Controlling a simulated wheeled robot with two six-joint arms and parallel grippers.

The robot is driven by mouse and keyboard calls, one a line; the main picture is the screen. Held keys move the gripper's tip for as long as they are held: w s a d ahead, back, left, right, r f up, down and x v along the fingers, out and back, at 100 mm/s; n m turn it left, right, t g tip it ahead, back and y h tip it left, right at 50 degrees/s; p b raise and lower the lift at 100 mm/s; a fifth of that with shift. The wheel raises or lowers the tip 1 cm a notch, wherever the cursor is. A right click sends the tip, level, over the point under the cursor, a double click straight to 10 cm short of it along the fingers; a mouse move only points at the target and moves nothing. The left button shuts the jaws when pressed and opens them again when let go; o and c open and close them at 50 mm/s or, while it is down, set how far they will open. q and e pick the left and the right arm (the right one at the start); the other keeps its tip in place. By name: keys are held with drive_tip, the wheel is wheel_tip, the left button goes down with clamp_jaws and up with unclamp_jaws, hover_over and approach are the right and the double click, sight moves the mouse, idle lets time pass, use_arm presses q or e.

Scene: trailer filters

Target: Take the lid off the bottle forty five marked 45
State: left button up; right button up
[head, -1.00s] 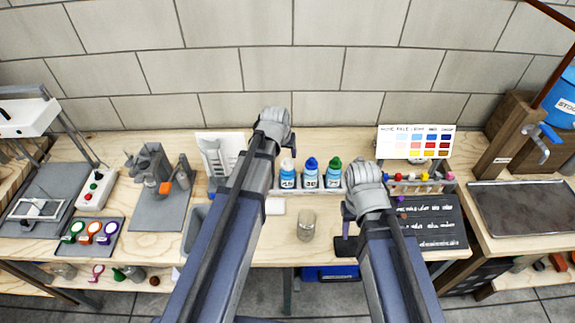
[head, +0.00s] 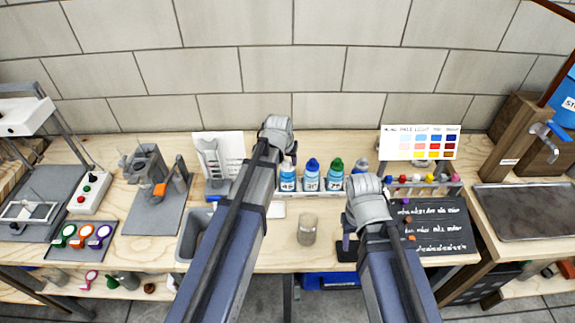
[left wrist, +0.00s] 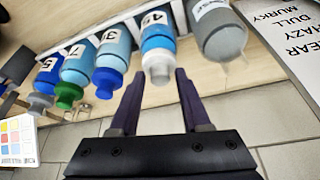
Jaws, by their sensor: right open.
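The bottle marked 45 (head: 287,183) stands at the left end of a row of blue bottles on the bench, its white lid (head: 287,166) on top. In the left wrist view the bottle (left wrist: 156,35) appears upside down, and its white lid (left wrist: 157,68) lies in line with the gap between my left fingertips. My left gripper (left wrist: 158,76) is open, with a finger to each side of the lid; whether they touch it I cannot tell. In the head view its fingers are hidden behind my arm. My right gripper (head: 348,228) is open and empty above the bench front.
Bottles with blue (head: 312,164) and green lids (head: 336,164) stand close beside it. A grey labelled container (left wrist: 218,30) is on its other side. A glass jar (head: 307,229) stands in front. A colour chart (head: 419,142) and dark board (head: 437,224) are to the right.

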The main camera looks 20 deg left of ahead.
sight(287, 162)
use_arm(q)
clamp_jaws()
drive_tip(key=shift+r, duration=0.1)
idle(0.4)
wheel_tip(287, 162, up, 10)
drive_tip(key=p, duration=1)
